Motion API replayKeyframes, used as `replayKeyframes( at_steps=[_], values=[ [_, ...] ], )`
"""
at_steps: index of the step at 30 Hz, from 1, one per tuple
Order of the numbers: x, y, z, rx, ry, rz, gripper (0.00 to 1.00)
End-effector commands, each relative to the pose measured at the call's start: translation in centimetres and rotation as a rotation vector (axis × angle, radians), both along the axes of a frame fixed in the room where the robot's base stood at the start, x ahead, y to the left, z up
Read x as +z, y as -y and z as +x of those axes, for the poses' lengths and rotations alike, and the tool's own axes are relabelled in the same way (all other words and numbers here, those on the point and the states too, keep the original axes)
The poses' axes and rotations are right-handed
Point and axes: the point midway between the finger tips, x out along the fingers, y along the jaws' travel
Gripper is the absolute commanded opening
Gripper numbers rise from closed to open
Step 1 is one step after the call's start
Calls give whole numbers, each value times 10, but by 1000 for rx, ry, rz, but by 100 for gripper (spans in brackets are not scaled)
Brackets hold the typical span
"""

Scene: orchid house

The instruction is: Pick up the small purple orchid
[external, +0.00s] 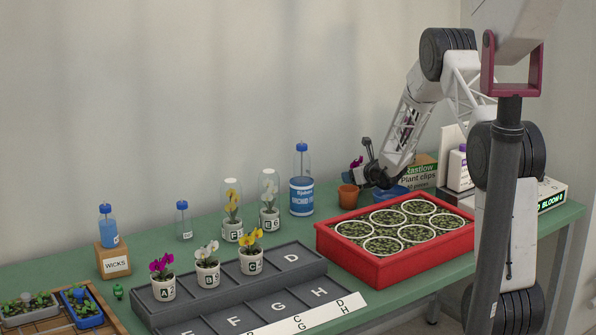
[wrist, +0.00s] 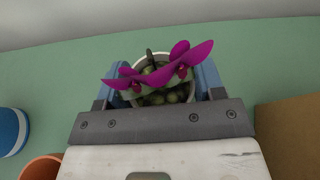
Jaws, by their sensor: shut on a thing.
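A purple orchid (wrist: 180,68) with two magenta blooms stands in a white-rimmed pot (wrist: 194,90) between the blue fingers of my gripper (wrist: 160,88) in the wrist view. The fingers are shut on it. In the external view my gripper (external: 372,174) is at the back of the bench, and a bit of the purple bloom (external: 357,161) shows beside it. The pot is hidden there, so I cannot tell whether it is off the bench. Another purple orchid (external: 162,265) stands in the pot marked A on the grey tray (external: 300,295).
A red crate (external: 385,270) of round pots is in front of my gripper. A terracotta pot (external: 348,197), a blue-labelled bottle (external: 302,195) and a plant clips box (external: 420,172) stand close by. White and yellow orchids stand on the left; green bench shows between.

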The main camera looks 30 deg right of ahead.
Motion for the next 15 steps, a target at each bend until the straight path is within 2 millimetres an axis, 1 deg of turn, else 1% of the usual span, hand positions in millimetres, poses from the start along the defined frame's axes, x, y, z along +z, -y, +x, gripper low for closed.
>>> replayKeyframes(
  at_steps=[5, 8, 15],
  values=[
    [12, 0, 1, 1, 2, -2, 35],
    [24, 0, 1, 1, 3, -2, 35],
    [60, 0, 0, 1, 3, -2, 35]
  ],
)
